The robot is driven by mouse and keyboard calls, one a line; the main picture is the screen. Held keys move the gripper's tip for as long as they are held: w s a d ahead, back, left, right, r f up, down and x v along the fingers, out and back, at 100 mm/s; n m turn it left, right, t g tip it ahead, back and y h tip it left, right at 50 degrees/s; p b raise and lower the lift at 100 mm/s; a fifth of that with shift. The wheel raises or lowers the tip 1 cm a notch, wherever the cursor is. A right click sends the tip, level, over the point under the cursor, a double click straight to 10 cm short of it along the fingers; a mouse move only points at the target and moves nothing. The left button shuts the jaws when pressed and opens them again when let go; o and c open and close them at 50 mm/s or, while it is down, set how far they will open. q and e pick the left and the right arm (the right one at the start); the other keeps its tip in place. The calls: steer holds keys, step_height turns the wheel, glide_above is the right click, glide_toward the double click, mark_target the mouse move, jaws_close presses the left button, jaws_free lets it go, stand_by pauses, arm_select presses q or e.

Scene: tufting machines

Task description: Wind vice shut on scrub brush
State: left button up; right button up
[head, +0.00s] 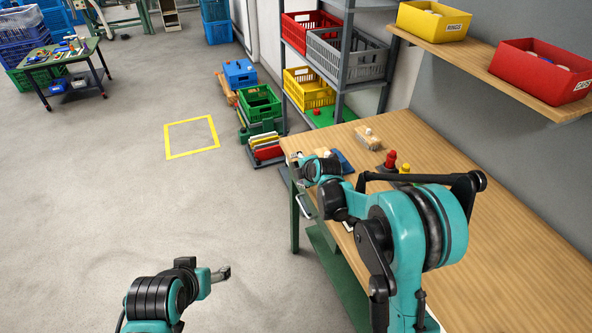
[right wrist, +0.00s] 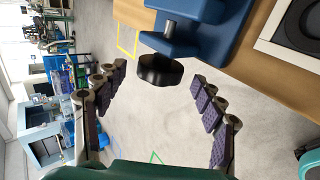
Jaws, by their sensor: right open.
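The blue vice (right wrist: 207,28) is at the top of the right wrist view, by the bench edge. Its black round knob (right wrist: 160,71) sits on a grey screw and points toward my right gripper (right wrist: 160,76). That gripper is open, with one finger on each side of the knob and apart from it. In the head view the vice (head: 343,161) is partly hidden behind my right arm. I cannot make out the scrub brush or what is between the jaws. My left gripper (head: 221,274) is over the floor, away from the bench; its finger gap is unclear.
The wooden bench (head: 480,215) carries a wooden block (head: 367,138), a red-topped piece (head: 390,161) and a yellow piece (head: 405,168). A shelf above holds a yellow bin (head: 432,22) and a red bin (head: 540,72).

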steer(key=v, duration=0.9)
steer(key=s+d+r+m+g+h, duration=0.1)
steer(key=s+d+r+m, duration=0.15)
steer(key=s+m, duration=0.5)
steer(key=s+d+r+m+h, duration=0.1)
steer(key=s+d+r+m, duration=0.2)
steer(key=s, duration=0.7)
steer(key=s+d+f+m, duration=0.2)
steer(key=s+m, duration=0.3)
steer(key=s, duration=0.2)
steer(key=s+d+f+m+g+h, duration=0.1)
steer(key=s+d+f+m, duration=0.1)
steer(key=s+m, duration=0.4)
steer(key=shift+s+g, duration=0.3)
steer(key=shift+s, duration=0.7)
